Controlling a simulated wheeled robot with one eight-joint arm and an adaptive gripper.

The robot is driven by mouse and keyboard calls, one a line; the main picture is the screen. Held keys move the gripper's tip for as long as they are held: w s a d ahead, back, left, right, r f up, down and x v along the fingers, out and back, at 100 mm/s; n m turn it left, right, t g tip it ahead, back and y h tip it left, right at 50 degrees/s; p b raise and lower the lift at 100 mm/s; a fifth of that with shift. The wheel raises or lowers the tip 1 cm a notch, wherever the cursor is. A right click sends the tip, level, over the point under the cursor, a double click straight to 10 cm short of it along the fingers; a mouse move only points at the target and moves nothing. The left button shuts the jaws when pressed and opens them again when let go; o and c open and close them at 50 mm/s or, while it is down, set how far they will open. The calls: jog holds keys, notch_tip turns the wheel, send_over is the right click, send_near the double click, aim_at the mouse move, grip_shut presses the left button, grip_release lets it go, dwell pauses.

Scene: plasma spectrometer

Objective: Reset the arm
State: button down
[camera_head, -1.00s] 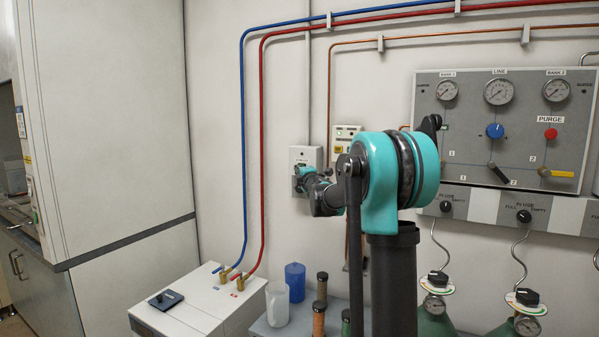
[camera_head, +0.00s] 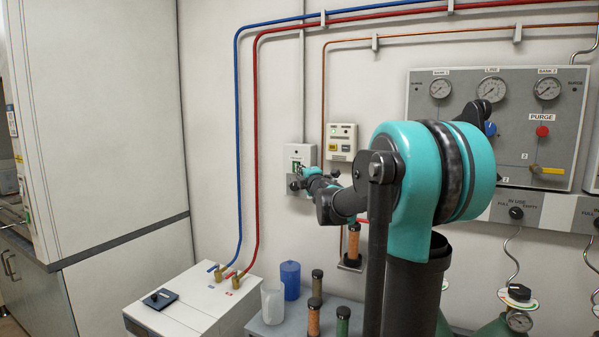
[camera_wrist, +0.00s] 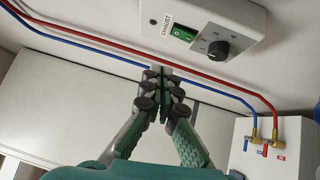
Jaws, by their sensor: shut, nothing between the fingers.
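My gripper (camera_wrist: 163,74) is shut and empty in the wrist view, with its green-padded fingers together. It is below and to the left of a grey wall box labelled EXHAUST (camera_wrist: 236,15), apart from it in that picture. The box has a green rocker switch (camera_wrist: 184,34) and a black knob (camera_wrist: 215,50). In the head view, my teal arm reaches back and left towards this box (camera_head: 301,151). The small gripper (camera_head: 297,178) overlaps the box there and partly hides it. I cannot tell from the head view whether they touch.
A control box (camera_head: 342,137) hangs right of the exhaust box. Blue and red pipes (camera_head: 256,150) run down to a white unit (camera_head: 190,295). Bottles stand on a grey bench (camera_head: 262,328) below my arm. A gas panel (camera_head: 475,125) is at right, partly behind my arm.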

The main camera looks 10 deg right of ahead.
jog(key=s+d+f+m+g+h, duration=0.3)
jog(key=s+d+f+m+h, duration=0.15)
jog(key=s+f+m, duration=0.4)
jog(key=s+d+f+m+g+h, duration=0.3)
jog(key=s+d+f+m, duration=0.25)
jog(key=s+f, duration=0.5)
jog(key=s+a+f+m+g+y, duration=0.2)
jog(key=s+a+f+m+g, duration=0.1)
jog(key=s+f, duration=0.8)
jog(key=s+a+f+m+g+y, duration=0.2)
jog(key=s+a+f+g, duration=0.3)
jog(key=s+f, duration=0.6)
jog(key=s+m, duration=0.1)
jog(key=s, duration=0.1)
jog(key=shift+s+a+f+m+g, duration=0.15)
jog(key=shift+s+a+m+g, duration=0.15)
jog(key=shift+s+m, duration=0.1)
jog(key=shift+y, duration=0.25)
